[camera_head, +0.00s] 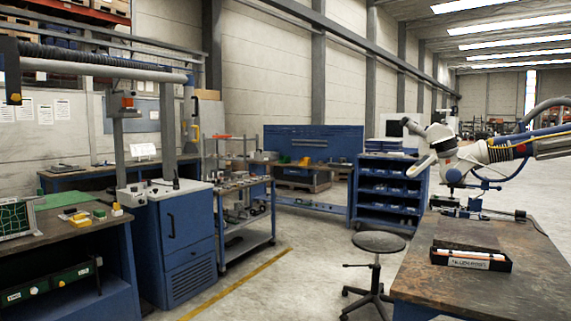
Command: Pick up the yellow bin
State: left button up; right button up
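Small yellow pieces (80,220) lie on the left workbench, beside a small green block. Another small yellow object (304,161) sits on the far workbench in front of the blue pegboard. Both are too small for me to tell whether either is the yellow bin. Neither of my grippers is in view.
The left workbench (50,237) and a blue cabinet (185,240) stand at the left. A wheeled shelf (246,240) stands mid-left. Floor between is clear.

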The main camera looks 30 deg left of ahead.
aim_at(305, 161)
jog(key=i+j+u, duration=1)
jog(key=i+u, duration=0.3)
jog(key=i, duration=0.2)
jog(key=i+j, duration=0.1)
jog(key=i, duration=0.6)
jog(key=i+z, duration=0.1)
jog(key=i, duration=0.55)
jog(key=i+j+z, duration=0.1)
jog(key=i, duration=1.35)
jog(key=i+l, duration=0.15)
jog(key=i, duration=1.35)
jog(key=i+z, duration=0.2)
jog(key=i, duration=0.35)
jog(key=i+z, duration=0.25)
jog(key=i, duration=0.3)
jog(key=i+j+z, duration=0.2)
jog(key=i, duration=0.35)
jog(key=i+j+z, duration=0.2)
jog(key=i, duration=0.35)
jog(key=i+z, duration=0.2)
jog(key=i, duration=2.15)
jog(key=i+j+u, duration=0.25)
jog(key=i, duration=0.5)
jog(key=i+j+u, duration=0.1)
jog(key=i+u, duration=0.2)
jog(key=i, duration=0.5)
